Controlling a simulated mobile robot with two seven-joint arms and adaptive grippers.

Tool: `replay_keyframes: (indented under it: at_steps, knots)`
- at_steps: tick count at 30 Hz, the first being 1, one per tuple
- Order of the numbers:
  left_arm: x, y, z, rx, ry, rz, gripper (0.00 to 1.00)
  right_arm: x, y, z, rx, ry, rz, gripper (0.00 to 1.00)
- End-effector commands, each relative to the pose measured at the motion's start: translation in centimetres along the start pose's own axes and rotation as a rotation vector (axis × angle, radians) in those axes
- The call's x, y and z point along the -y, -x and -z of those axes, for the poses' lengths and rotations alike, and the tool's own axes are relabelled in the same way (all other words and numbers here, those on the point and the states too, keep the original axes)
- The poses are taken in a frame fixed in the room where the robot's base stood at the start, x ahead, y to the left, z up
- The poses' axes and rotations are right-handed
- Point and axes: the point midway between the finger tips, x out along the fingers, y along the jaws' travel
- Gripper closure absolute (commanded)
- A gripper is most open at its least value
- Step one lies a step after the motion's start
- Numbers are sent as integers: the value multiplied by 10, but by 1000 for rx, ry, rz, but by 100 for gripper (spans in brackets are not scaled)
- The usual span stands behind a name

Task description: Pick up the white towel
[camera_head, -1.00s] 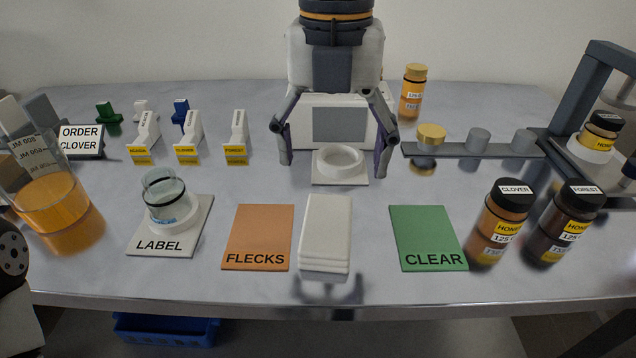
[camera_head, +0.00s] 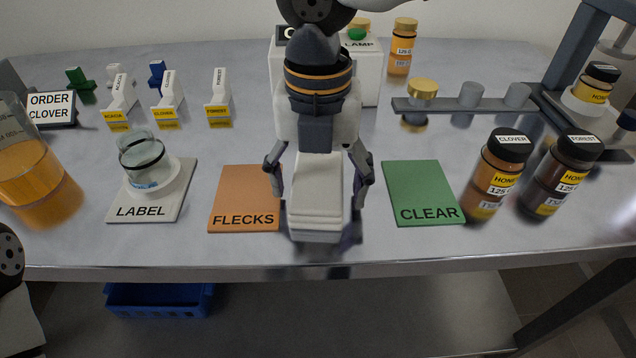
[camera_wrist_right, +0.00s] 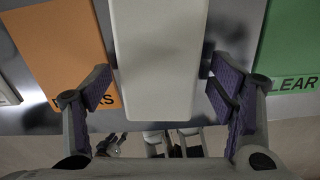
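The white towel (camera_head: 318,199) is a folded, layered block between the orange FLECKS mat and the green CLEAR mat. It also fills the middle of the right wrist view (camera_wrist_right: 160,55). My right gripper (camera_head: 319,203) is over the towel, with one finger on each side of it. In the right wrist view the fingers (camera_wrist_right: 157,92) are spread, with gaps between the purple pads and the towel's sides. The gripper body hides the towel's far end in the head view. My left gripper is not in view; a dark part shows at the lower left edge.
The FLECKS mat (camera_head: 244,199) lies left of the towel and the CLEAR mat (camera_head: 423,193) right. A LABEL mat (camera_head: 180,205) bears a glass jar (camera_head: 143,160). Two dark-lidded honey jars (camera_head: 500,166) (camera_head: 561,174) stand at right. The table's front edge is close to the towel.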

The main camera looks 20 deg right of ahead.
Motion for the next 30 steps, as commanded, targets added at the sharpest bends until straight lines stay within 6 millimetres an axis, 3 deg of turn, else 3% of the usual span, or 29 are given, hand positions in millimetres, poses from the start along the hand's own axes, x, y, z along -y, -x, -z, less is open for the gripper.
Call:
replay_keyframes:
  at_steps: [1, 5, 6, 14, 17, 19, 26, 30]
  knots:
    - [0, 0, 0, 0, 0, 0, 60, 0, 0, 0, 0, 0, 0, 40]
    - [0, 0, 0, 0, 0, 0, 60, 0, 0, 0, 0, 0, 0, 70]
    - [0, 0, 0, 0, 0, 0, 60, 0, 0, 0, 0, 0, 0, 72]
    - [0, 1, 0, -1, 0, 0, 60, 0, 2, 0, 1, 0, 0, 72]
    - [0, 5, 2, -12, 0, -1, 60, 0, 16, -1, 7, -2, -2, 72]
    - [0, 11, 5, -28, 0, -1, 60, -1, 36, -1, 11, -1, -5, 72]
    - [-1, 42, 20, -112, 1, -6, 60, -3, 105, 54, 22, 3, -7, 72]
    - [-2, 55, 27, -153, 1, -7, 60, -5, 119, 98, 18, 5, -3, 72]
